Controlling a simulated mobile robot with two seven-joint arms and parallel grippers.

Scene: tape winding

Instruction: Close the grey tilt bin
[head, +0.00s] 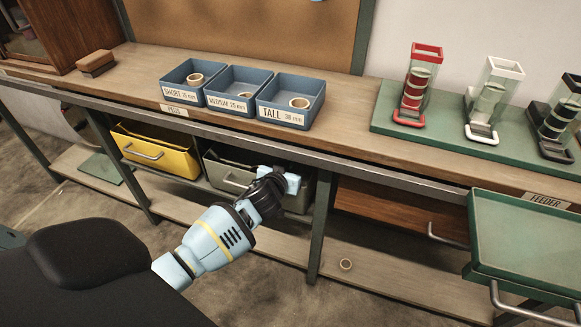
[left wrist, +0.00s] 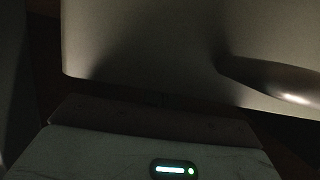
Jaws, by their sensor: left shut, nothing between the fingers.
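The grey tilt bin (head: 222,174) hangs under the bench, right of the yellow bin. A dark gap shows above its front, so it looks tilted out, but how far is hard to tell. My left gripper (head: 291,183) is shut and empty at the right part of the bin's front, hiding some of it. In the left wrist view the bin's grey front (left wrist: 150,50) fills the top, with its bar handle (left wrist: 275,82) at the right. The shut fingers (left wrist: 158,118) are close below that panel; whether they touch it cannot be told. My right gripper is out of view.
The yellow bin (head: 160,155) is to the left and a bench leg (head: 320,225) to the right. The bench edge (head: 240,144) runs above. A brown drawer (head: 390,212) and green feeder tray (head: 525,240) are further right.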

